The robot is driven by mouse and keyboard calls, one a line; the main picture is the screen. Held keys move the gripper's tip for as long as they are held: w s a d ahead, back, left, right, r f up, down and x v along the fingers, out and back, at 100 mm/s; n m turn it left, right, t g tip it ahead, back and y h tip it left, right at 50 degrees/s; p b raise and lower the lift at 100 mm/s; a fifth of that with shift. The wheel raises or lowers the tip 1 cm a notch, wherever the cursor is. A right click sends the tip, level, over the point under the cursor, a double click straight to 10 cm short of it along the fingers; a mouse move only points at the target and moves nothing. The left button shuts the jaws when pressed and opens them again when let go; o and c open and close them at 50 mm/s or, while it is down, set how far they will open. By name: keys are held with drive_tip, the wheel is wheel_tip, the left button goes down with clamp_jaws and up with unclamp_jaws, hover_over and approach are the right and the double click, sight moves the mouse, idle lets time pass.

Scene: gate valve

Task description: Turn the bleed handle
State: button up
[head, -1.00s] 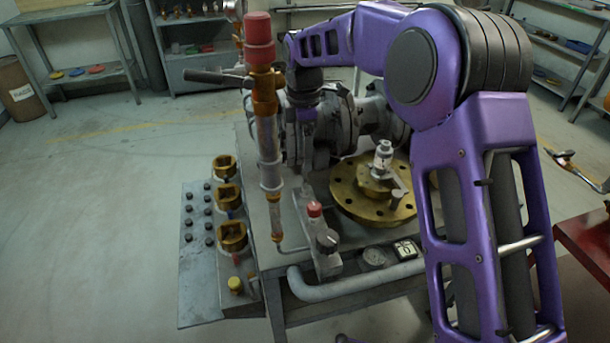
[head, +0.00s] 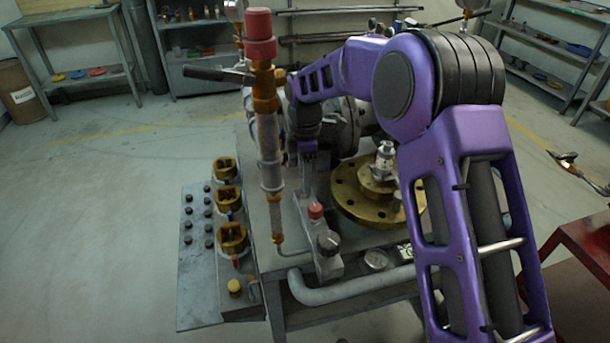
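No part is plainly marked as the bleed handle. A dark lever (head: 207,74) sticks out left from the upright brass pipe (head: 266,105) with a red top. My gripper (head: 309,178) points down just behind the red cap and right of the pipe. Its fingertips are small and partly lost against grey parts, so I cannot tell whether they are open or touch anything.
A brass flange (head: 352,204) with a small fitting (head: 384,160) stands right of my gripper, partly behind my arm. Several brass sockets (head: 232,238) and a panel of black buttons (head: 197,270) are at left. A grey hose (head: 345,292) runs along the bench front. The left floor is clear.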

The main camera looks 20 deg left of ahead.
clamp_jaws()
drive_tip(key=shift+r+m, duration=0.1)
drive_tip(key=shift+m, duration=0.3)
drive_tip(key=m+p, duration=0.1)
drive_tip(key=m, duration=0.1)
drive_tip(key=shift+m+p, duration=0.4)
drive_tip(key=m+p, duration=0.1)
drive_tip(key=m, duration=0.3)
drive_tip(key=shift+m, duration=0.3)
drive_tip(key=m+p, duration=0.1)
drive_tip(key=m, duration=0.7)
drive_tip(key=shift+m+p, duration=0.3)
